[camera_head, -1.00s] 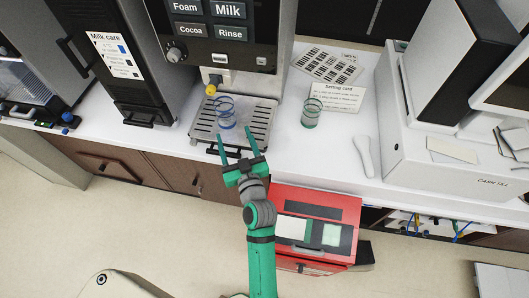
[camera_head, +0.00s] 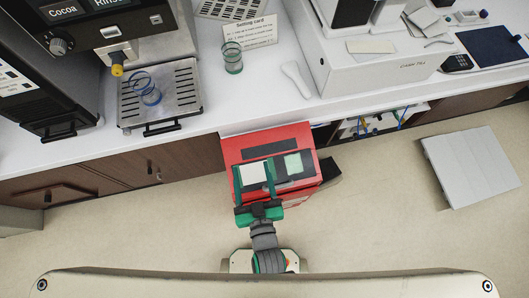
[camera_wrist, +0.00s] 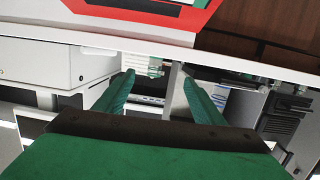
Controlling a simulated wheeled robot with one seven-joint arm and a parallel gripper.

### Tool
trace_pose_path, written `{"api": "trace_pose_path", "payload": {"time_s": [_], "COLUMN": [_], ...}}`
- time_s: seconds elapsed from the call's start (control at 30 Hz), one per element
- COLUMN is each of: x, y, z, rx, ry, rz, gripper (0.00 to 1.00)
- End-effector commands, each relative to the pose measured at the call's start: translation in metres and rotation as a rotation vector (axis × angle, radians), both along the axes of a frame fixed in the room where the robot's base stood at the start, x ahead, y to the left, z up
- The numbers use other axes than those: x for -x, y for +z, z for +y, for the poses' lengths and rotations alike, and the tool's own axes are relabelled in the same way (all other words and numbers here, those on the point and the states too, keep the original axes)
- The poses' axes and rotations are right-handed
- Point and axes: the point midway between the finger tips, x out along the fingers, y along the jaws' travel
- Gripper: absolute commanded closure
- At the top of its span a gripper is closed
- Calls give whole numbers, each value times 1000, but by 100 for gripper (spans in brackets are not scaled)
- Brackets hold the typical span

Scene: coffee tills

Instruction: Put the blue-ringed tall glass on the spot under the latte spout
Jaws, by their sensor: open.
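The blue-ringed tall glass (camera_head: 146,90) is clear and stands on the slotted drip tray (camera_head: 188,104), apart from my gripper. The spout with a yellow tip (camera_head: 117,69) hangs above the tray, left of the glass in the head view. I cannot tell whether the glass is exactly below it. My gripper (camera_head: 254,174) is open and empty, over the red box in front of the counter. In the wrist view the two green fingers of my gripper (camera_wrist: 158,88) are spread with nothing held between them.
A green-ringed glass (camera_head: 232,60) stands on the counter right of the tray, by the setting card (camera_head: 252,30). A white spoon-like tool (camera_head: 297,79) lies farther right, by the white till (camera_head: 375,72). The red box (camera_head: 262,148) stands below the counter edge. Floor on the right is partly clear.

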Motion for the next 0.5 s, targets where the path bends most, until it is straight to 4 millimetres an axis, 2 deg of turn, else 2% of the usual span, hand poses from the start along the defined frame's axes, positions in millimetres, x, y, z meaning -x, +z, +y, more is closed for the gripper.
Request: {"api": "trace_pose_path", "payload": {"time_s": [0.03, 0.2, 0.33, 0.5], "x": [19, 71, 99, 117], "y": [0, 13, 24, 34], "z": [-11, -31, -36, -38], "rx": [4, 4, -3, -8], "ry": [-35, -124, -172, -200], "rz": [15, 38, 51, 55], "gripper": [37, 37, 37, 37]}}
